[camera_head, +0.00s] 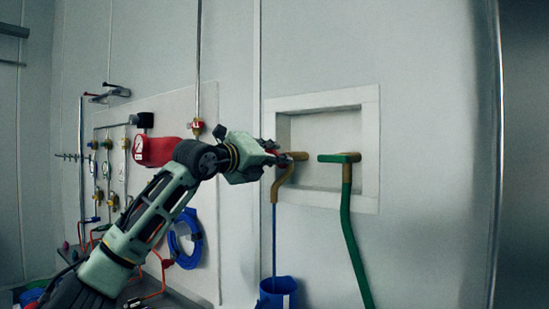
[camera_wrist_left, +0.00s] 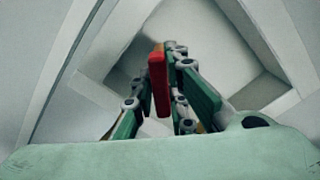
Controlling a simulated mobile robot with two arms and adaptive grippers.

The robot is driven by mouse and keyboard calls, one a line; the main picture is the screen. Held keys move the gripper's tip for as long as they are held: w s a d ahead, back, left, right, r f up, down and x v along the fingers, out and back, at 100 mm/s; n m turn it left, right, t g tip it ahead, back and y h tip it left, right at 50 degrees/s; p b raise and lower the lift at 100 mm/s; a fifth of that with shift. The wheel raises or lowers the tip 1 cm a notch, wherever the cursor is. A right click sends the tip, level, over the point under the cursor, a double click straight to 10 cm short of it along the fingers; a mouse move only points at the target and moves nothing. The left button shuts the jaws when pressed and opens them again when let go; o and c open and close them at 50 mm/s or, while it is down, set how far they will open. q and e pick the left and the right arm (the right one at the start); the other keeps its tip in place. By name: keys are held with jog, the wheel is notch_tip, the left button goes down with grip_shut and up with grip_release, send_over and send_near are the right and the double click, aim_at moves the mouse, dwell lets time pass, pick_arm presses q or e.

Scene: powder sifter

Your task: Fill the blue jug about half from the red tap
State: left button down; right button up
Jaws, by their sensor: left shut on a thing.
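The brass-coloured tap (camera_head: 284,181) sticks out of a square wall recess and its spout bends down. Its red handle (camera_wrist_left: 158,82) stands between the fingers of my left gripper (camera_head: 275,151) in the left wrist view. My left gripper is shut on this handle. A thin blue stream (camera_head: 274,240) runs straight down from the spout into the blue jug (camera_head: 277,300). The jug stands upright below the tap, with a pale label on its side, and is cut off by the lower picture edge. Its fill level cannot be made out. My right gripper is out of view.
A second tap with a green handle (camera_head: 338,157) and a green hose (camera_head: 354,250) is right of the brass tap in the recess. A coiled blue hose (camera_head: 185,246), a red tank (camera_head: 158,151) and several gauges and valves are on the panel at left.

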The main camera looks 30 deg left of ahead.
pick_arm(q)
jog(key=shift+f+n+b, duration=0.2)
jog(key=shift+n+b, duration=0.4)
jog(key=shift+b, duration=0.15)
jog(key=shift+n+b, duration=0.85)
jog(key=shift+n, duration=0.35)
jog(key=shift+n+b, duration=0.85)
jog(key=shift+n, duration=1.45)
jog(key=shift+a, duration=0.1)
jog(key=c, duration=1.7)
grip_release()
jog(key=shift+c, duration=0.2)
jog(key=shift+r, duration=0.1)
